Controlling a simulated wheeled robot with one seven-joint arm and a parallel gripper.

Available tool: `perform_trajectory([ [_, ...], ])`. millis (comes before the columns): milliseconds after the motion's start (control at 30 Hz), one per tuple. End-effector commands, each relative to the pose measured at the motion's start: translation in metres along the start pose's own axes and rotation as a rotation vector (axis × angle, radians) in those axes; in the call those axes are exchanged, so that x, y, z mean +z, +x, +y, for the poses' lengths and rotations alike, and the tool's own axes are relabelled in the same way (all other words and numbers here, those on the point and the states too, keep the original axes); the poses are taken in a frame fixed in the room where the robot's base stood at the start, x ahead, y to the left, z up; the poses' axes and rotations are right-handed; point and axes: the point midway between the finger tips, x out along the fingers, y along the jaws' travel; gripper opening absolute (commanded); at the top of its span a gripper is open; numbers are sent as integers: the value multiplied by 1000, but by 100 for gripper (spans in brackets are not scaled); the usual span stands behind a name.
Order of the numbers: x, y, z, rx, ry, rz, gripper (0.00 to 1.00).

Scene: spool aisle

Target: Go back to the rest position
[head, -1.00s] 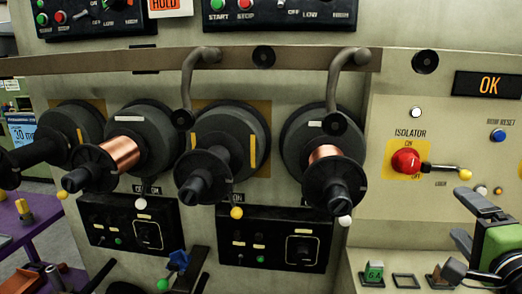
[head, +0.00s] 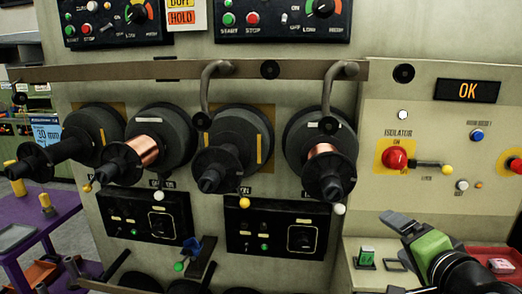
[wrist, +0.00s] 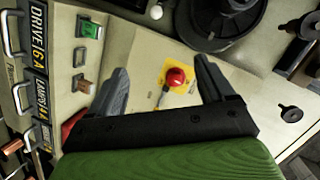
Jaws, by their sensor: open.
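My gripper (head: 402,222) is at the lower right of the head view, in front of the ledge under the isolator panel. In the wrist view my gripper (wrist: 160,80) shows two grey fingers spread wide apart with nothing between them. The red isolator knob (head: 396,158) with its yellow-tipped lever (head: 430,165) is on the panel above the gripper. In the wrist view the isolator knob (wrist: 177,77) appears between the fingers but farther off, on the panel. The gripper touches nothing that I can see.
Several spindles stick out of the machine face, two with copper wire (head: 143,151). A green-topped block (head: 366,256) stands on the ledge, with a red tray (head: 495,257) to its right. A purple table (head: 45,225) stands at left. The OK display (head: 468,90) is lit.

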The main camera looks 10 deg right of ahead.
Motion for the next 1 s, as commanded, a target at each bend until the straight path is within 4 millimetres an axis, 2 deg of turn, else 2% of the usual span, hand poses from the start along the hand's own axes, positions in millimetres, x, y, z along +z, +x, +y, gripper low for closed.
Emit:
perform_trajectory([
  [33,18,0,-11,21,-61,-57,82],
  [167,69,-7,-21,106,-259,-213,82],
  [233,99,-20,-24,153,-393,-312,82],
  [333,141,-53,-24,227,-633,-475,82],
  [400,162,-84,-18,277,-810,-587,82],
  [500,173,-121,-5,331,-989,-699,82],
  [600,176,-138,5,359,-1068,-748,82],
  [1000,176,-141,9,367,-1081,-759,82],
])
